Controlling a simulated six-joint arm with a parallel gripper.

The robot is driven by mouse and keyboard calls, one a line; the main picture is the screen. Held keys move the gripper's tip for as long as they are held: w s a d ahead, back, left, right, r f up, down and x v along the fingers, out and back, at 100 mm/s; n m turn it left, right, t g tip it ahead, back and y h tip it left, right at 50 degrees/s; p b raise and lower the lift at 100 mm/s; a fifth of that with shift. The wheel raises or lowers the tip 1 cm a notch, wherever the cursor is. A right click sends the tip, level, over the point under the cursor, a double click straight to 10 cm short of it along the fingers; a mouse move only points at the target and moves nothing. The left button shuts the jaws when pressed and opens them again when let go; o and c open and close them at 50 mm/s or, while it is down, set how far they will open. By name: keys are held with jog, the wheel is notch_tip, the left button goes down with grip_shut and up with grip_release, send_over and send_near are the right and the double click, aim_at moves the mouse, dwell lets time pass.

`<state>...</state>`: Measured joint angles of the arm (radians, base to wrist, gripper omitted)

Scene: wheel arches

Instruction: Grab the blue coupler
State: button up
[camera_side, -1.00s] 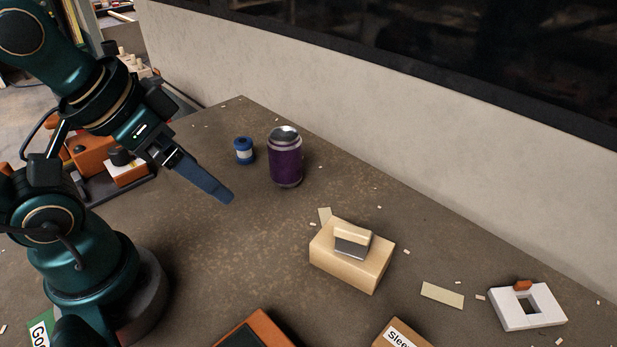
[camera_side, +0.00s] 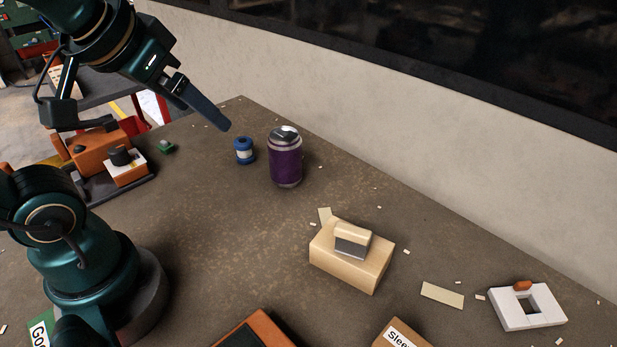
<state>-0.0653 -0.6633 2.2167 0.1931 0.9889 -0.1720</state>
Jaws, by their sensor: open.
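The blue coupler (camera_side: 244,151) is a small blue cylinder with a white band. It stands upright at the back of the table, just left of a purple can. My gripper (camera_side: 222,124) is above the table, up and slightly left of the coupler in the picture, and apart from it. Its fingers are dark blue and seen nearly edge-on, with nothing visible held. The coupler is not hidden.
The purple can (camera_side: 286,160) stands close beside the coupler. A wooden block (camera_side: 351,262) and a white square frame (camera_side: 528,309) lie to the right. An orange and white fixture (camera_side: 100,152) and a small green part (camera_side: 167,147) are at left.

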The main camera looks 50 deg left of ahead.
jog(key=w+a+r+n+t+y, duration=0.4)
jog(key=w+a, duration=0.3)
jog(key=a, duration=0.4)
jog(key=m+t, duration=0.2)
jog(key=m, duration=0.1)
send_over(239, 143)
jog(key=f+h, duration=0.1)
jog(key=f, duration=0.6)
jog(key=f+h, duration=0.1)
jog(key=f, duration=0.7)
jog(key=f+h, duration=0.2)
jog(key=f, duration=0.5)
jog(key=shift+s+d+f+m+g, duration=0.1)
jog(key=shift+s+f+m+g, duration=0.25)
jog(key=shift+f+m+g, duration=0.05)
jog(key=shift+x, duration=2.55)
grip_shut()
